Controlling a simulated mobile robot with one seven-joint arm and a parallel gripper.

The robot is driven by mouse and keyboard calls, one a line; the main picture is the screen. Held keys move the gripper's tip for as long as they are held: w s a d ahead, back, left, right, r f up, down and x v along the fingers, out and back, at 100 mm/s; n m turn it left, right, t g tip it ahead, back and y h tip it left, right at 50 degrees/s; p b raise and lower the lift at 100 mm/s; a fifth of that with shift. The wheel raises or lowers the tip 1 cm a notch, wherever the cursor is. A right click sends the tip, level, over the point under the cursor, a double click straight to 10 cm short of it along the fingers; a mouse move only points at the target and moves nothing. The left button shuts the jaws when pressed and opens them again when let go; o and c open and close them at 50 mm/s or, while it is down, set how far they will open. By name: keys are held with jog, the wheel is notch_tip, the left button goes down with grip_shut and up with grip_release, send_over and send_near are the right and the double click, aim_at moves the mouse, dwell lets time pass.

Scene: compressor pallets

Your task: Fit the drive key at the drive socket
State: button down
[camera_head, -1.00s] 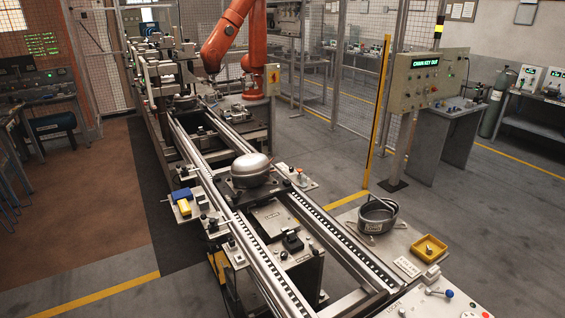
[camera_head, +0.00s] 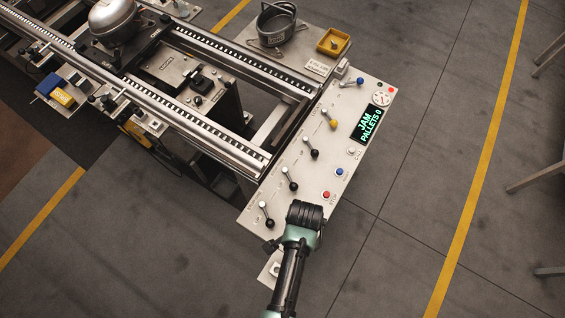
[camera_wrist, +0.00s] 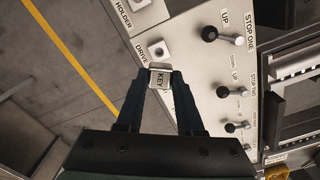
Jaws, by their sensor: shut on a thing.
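The drive key is a small pale block marked KEY (camera_wrist: 160,78), held between the two dark fingers of my gripper (camera_wrist: 159,84) in the wrist view. The drive socket (camera_wrist: 159,51) is a pale square with a dark round centre beside the word DRIVE, just beyond the key in the picture. The key looks apart from the socket; its height above the panel is hard to tell. In the head view my gripper (camera_head: 305,214) is over the near end of the control panel (camera_head: 345,170); its fingers and the key are hidden there.
The holder (camera_wrist: 135,6) lies past the socket. Several levers (camera_head: 289,180) stand along the panel, with the STOP ONE lever (camera_wrist: 211,34) close to the socket's right in the wrist view. A red button (camera_head: 326,195) and a display reading JAM, PALLETS 0 (camera_head: 370,123) are nearby.

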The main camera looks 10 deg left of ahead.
jog(key=shift+d, duration=0.15)
jog(key=shift+f+b, duration=2.3)
jog(key=shift+f, duration=0.6)
jog(key=shift+f+b, duration=1)
jog(key=shift+f, duration=0.65)
jog(key=shift+c, duration=2.3)
grip_release()
notch_tip(320, 180, up, 13)
